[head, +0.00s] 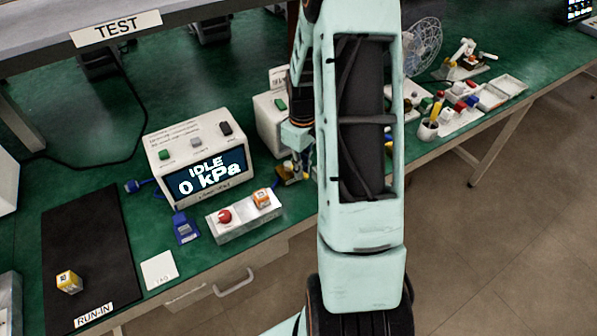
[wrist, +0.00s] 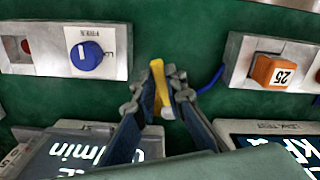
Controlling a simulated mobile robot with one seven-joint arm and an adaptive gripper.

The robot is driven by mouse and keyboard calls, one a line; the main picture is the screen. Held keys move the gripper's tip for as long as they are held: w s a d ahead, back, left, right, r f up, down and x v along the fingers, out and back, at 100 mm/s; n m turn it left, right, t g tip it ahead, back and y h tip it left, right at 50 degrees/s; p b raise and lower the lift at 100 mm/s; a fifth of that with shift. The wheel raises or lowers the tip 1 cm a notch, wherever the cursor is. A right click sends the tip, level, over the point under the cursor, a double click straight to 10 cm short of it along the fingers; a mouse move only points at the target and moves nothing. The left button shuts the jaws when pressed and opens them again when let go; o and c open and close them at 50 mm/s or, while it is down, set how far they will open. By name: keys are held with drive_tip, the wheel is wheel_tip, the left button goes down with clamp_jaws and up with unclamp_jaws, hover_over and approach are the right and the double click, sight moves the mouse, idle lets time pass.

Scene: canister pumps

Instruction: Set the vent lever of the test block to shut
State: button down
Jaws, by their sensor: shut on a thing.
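My gripper (wrist: 160,92) is shut on a yellow lever-like piece (wrist: 157,80) in the wrist view. The yellow piece stands between the fingertips, with a small pale part below it. I take it for the vent lever, but its marked positions do not show. The body of the test block under it is mostly hidden by the fingers. In the head view my gripper (head: 300,160) is low over the bench, partly behind my arm. A yellowish piece (head: 289,172) shows beside it, too small to read its setting.
A white box with a blue knob (wrist: 87,55) is left of the fingers; a box with an orange cube (wrist: 272,71) is right. The display unit (head: 195,150) reads IDLE, 0 kPa. A red button box (head: 238,230) stands in front. The black mat (head: 90,240) is mostly clear.

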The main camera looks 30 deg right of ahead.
drive_tip(key=shift+w+d+n, duration=0.25)
drive_tip(key=shift+d+n, duration=0.25)
drive_tip(key=shift+n, duration=0.6)
drive_tip(key=c, duration=2)
unclamp_jaws()
drive_tip(key=shift+o, duration=0.2)
drive_tip(key=shift+r, duration=0.1)
wheel_tip(320, 180, up, 12)
drive_tip(key=shift+w, duration=0.1)
